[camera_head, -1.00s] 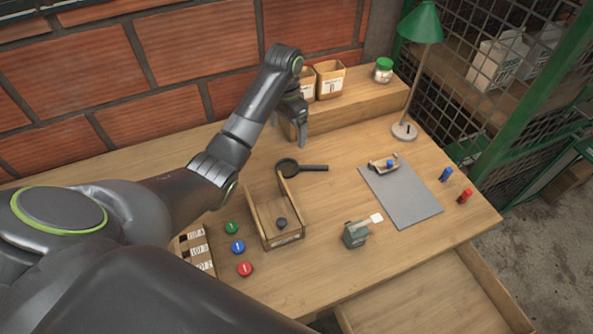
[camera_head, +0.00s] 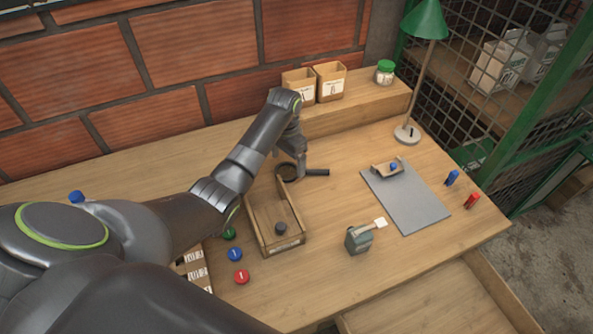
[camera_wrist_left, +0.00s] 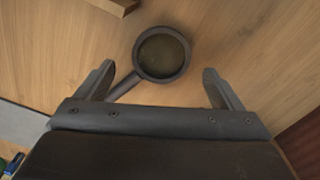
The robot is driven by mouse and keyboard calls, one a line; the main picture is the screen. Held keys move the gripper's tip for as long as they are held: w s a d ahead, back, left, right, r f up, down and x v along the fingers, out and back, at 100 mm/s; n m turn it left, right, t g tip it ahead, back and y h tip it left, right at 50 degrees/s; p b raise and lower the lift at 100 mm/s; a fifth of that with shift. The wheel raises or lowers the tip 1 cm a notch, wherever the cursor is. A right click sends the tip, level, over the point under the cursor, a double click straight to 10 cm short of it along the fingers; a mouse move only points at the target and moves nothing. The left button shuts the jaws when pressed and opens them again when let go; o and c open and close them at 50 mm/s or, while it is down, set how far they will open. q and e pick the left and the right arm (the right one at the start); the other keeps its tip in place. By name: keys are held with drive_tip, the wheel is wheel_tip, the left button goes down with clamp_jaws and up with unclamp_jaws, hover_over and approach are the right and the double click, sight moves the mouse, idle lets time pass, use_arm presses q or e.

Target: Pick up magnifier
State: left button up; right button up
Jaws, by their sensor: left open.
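The magnifier, with a round dark rim and dark handle, lies on the wooden desk; its handle (camera_head: 318,172) points right in the head view. In the wrist view the left gripper's fingertips (camera_wrist_left: 158,70) stand apart on either side of the handle and lower rim. I cannot tell the height gap. My right gripper is not in view.
A wooden tray (camera_head: 277,245) stands just in front of the magnifier. Coloured discs (camera_head: 235,254), a small grey device (camera_head: 358,239), a grey mat (camera_head: 420,212) and a green lamp (camera_head: 425,20) are around. A raised shelf (camera_head: 355,105) runs behind.

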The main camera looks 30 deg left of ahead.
sight(287, 170)
use_arm(q)
drive_tip(key=shift+f, duration=1.35)
drive_tip(key=c, duration=1.1)
drive_tip(key=shift+r, duration=0.15)
